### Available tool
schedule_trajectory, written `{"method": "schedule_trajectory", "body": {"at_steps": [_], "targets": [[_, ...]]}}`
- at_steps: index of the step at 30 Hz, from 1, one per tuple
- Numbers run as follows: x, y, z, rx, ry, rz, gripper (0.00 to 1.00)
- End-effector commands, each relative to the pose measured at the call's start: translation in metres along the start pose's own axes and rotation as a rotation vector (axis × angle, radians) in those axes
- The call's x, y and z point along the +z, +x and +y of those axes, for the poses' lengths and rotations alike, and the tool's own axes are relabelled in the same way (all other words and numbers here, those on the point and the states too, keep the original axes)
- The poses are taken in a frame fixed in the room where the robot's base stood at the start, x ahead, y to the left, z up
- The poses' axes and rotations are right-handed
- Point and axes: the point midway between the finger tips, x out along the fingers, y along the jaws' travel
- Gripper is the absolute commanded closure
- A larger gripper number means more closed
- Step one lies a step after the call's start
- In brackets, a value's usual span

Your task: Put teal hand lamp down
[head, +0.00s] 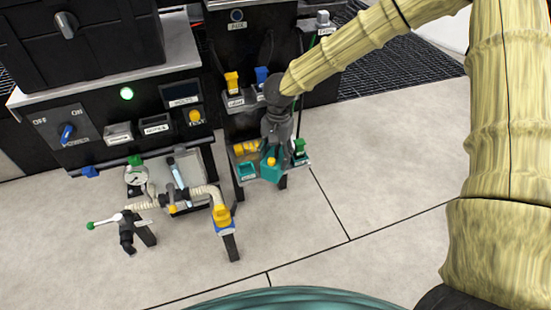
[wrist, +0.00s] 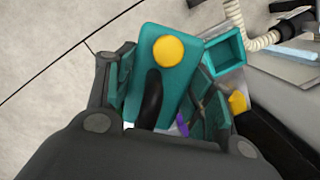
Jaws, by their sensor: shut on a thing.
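The teal hand lamp (head: 270,170) has a yellow round face, which shows large in the wrist view (wrist: 168,51). My gripper (head: 276,148) points down over the small black stand and is shut on the lamp. In the wrist view its dark fingers (wrist: 165,88) lie on either side of the teal body. The lamp is at the front of the stand's lower shelf, between a teal open-topped holder (head: 247,171) and a green item (head: 299,147). The holder also shows beside the lamp in the wrist view (wrist: 226,53). I cannot tell whether the lamp touches the shelf.
A yellow item (head: 245,148) lies on the shelf behind the holder. Yellow (head: 232,82) and blue (head: 262,76) items stand on the upper shelf. Left are a gauge (head: 137,175), hoses and a yellow-capped post (head: 222,214). The floor (head: 310,240) in front is clear.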

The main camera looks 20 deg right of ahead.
Motion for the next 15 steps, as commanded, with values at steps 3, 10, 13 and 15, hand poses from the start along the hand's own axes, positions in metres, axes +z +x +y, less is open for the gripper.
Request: {"method": "schedule_trajectory", "body": {"at_steps": [3,10,13,15], "targets": [[-0.0001,-0.0013,-0.0006,-0.002,0.0,0.001,0.81],[-0.0001,-0.0001,-0.0005,-0.001,-0.001,0.001,0.81],[-0.0004,0.0021,-0.0005,-0.001,-0.001,0.0,0.81],[-0.0005,0.0039,-0.0004,-0.001,-0.001,0.0,0.81]]}}
